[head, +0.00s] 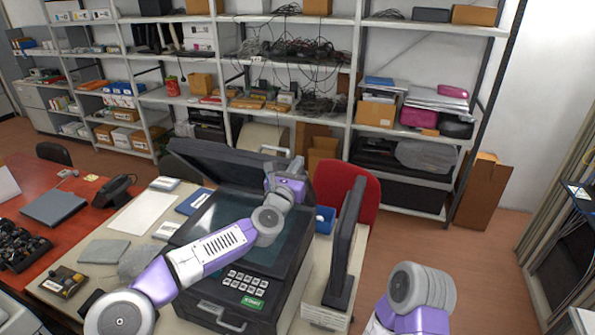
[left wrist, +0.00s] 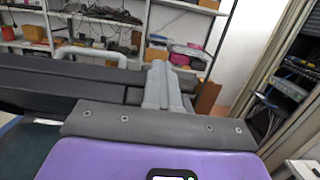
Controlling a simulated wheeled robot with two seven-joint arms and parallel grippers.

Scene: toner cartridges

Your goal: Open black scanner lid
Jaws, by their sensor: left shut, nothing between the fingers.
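The black scanner (head: 290,290) stands on the pale desk, with its dark glass and button panel facing up. Its black lid (head: 215,161) is raised at the back, tilted up and apart from the glass. My left arm reaches across the scanner. My left gripper (head: 297,166) is at the lid's right end, shut and empty. In the left wrist view, the shut fingers (left wrist: 162,85) stand beside the dark lid (left wrist: 60,90); I cannot tell whether they touch it. My right arm shows at the lower right, but its gripper is not in view.
A dark monitor (head: 345,245) stands just right of the scanner, with a red chair (head: 335,182) behind. Papers (head: 148,215) and a folder (head: 196,201) lie to the left. Loaded shelves (head: 345,130) line the back wall. Floor at the right is free.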

